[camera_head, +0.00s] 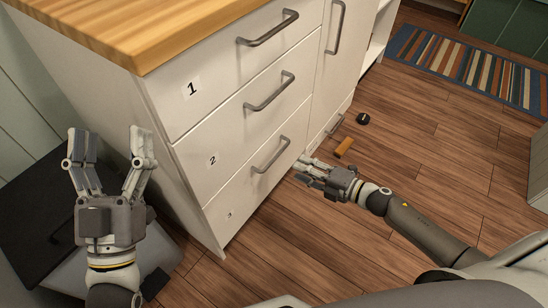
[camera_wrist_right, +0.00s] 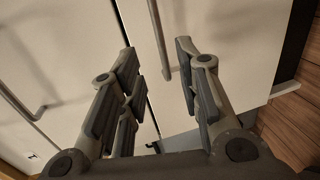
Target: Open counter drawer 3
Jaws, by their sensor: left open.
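Counter drawer 3 (camera_head: 252,178) is the lowest of three stacked white drawers and looks shut, with a small "3" on its front. Its grey bar handle (camera_head: 271,155) is horizontal and free of any gripper. My right gripper (camera_head: 306,166) is low over the floor, just right of drawer 3's right end and apart from its handle. In the right wrist view my right gripper (camera_wrist_right: 157,52) has its fingers spread, with white fronts and a bar handle (camera_wrist_right: 158,40) behind them; I cannot tell which handle. My left gripper (camera_head: 110,150) is open and empty, left of the counter.
Drawers 1 (camera_head: 222,78) and 2 (camera_head: 240,122) look shut above. A tall cabinet door (camera_head: 322,85) is to the right. A striped rug (camera_head: 470,65) lies farther back. The wooden floor at right is mostly clear.

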